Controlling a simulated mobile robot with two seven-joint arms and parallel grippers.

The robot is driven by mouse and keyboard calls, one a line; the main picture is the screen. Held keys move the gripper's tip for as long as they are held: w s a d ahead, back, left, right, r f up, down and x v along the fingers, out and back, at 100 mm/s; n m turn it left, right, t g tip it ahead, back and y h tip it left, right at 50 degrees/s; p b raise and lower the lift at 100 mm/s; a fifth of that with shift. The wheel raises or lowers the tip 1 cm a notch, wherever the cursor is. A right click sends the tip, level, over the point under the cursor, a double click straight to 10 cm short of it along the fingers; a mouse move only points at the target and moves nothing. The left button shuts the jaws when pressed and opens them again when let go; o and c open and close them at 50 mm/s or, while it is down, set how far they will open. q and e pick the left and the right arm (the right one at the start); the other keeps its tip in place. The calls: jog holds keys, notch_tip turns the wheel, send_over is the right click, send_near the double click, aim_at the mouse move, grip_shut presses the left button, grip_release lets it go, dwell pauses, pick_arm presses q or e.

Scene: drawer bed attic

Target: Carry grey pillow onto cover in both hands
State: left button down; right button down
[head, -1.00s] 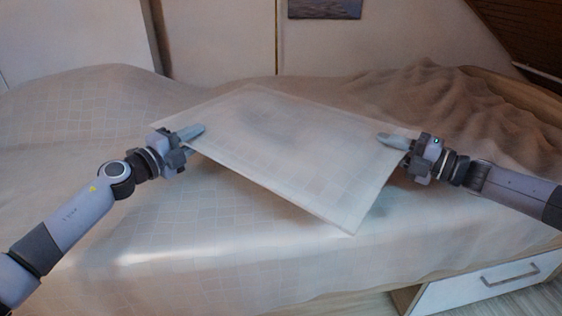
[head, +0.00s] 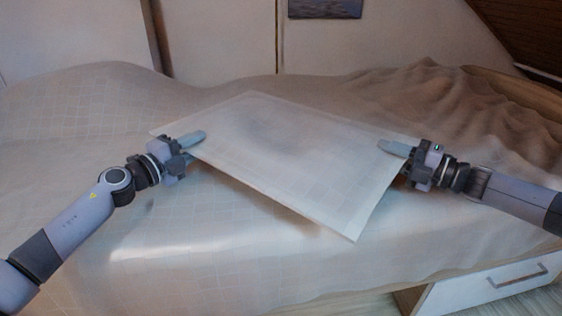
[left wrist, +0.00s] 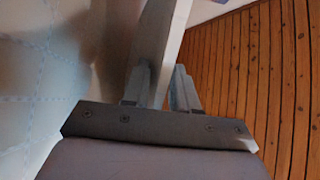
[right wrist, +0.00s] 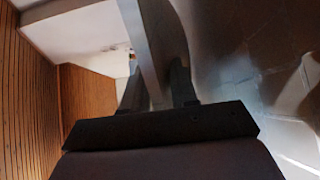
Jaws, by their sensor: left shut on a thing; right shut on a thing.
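The grey pillow (head: 300,155) shows in the head view as a flat, pale, board-like square over the middle of the bed. Its near corner points towards me. My left gripper (head: 193,139) is shut on the pillow's left edge, and my right gripper (head: 393,150) is shut on its right edge. The pillow's edge also shows between the fingers in the left wrist view (left wrist: 160,45) and in the right wrist view (right wrist: 142,50). The cover (head: 180,240) is the pale checked cloth spread over the bed. I cannot tell whether the pillow's underside touches it.
A white drawer (head: 485,288) with a handle is at the bed's lower right. The cover is bunched into folds (head: 430,85) at the back right. A wall with a small picture (head: 325,8) stands behind the bed. The cover's left part is clear.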

pick_arm(q)
jog(key=shift+a+f+b, duration=0.1)
jog(key=shift+f+b, duration=0.3)
jog(key=shift+f, duration=0.1)
pick_arm(e)
jog(key=shift+d+f, duration=0.1)
jog(key=shift+f, duration=0.4)
pick_arm(q)
jog(key=c, duration=1.3)
grip_release()
jog(key=shift+f, duration=0.15)
pick_arm(e)
jog(key=c, duration=1.3)
grip_release()
jog(key=shift+f, duration=0.2)
pick_arm(q)
jog(key=o, duration=0.4)
pick_arm(e)
jog(key=o, duration=0.4)
jog(key=shift+r, duration=0.15)
pick_arm(q)
jog(key=v, duration=1.1)
jog(key=shift+s+a, duration=0.2)
jog(key=shift+s, duration=0.15)
pick_arm(e)
jog(key=v, duration=1.2)
